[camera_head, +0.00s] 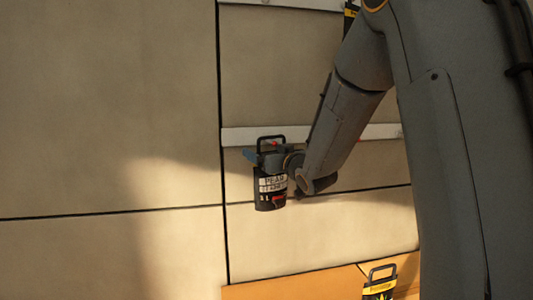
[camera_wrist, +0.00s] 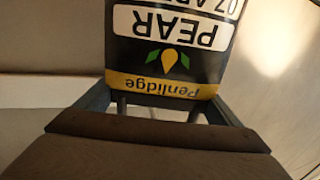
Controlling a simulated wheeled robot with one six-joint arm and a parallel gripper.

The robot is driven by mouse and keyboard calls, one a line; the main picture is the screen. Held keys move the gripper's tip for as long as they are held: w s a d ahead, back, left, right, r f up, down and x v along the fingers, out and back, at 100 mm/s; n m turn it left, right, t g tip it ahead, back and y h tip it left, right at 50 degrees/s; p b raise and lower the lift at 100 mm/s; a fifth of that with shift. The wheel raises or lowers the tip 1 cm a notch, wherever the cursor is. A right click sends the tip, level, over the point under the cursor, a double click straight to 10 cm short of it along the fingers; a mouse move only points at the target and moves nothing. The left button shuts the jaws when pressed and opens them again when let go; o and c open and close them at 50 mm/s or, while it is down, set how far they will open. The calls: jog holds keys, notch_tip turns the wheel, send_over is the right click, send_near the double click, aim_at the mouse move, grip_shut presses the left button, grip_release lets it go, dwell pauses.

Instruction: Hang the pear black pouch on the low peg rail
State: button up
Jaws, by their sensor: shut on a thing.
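The pear black pouch (camera_head: 271,190) hangs upright in my gripper (camera_head: 270,158), just below and in front of the low peg rail (camera_head: 350,134), near its left end. Its stiff black loop handle overlaps the rail, and a small red spot shows inside the loop. I cannot tell whether the loop is around a peg. In the wrist view, the pouch (camera_wrist: 175,50) appears upside down, with a PEAR label and a yellow Penlidge band. My gripper (camera_wrist: 160,108) is shut on its top end, one finger at each side.
Another white rail (camera_head: 290,3) runs along the top edge. A black and yellow pouch (camera_head: 350,18) there is partly hidden by my arm. Another pouch (camera_head: 379,284) with a loop handle is on an orange-brown surface (camera_head: 290,289) below. The panelled wall left of the rails is bare.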

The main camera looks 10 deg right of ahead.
jog(key=shift+f, duration=0.1)
jog(key=o, duration=1.9)
jog(key=shift+d, duration=0.1)
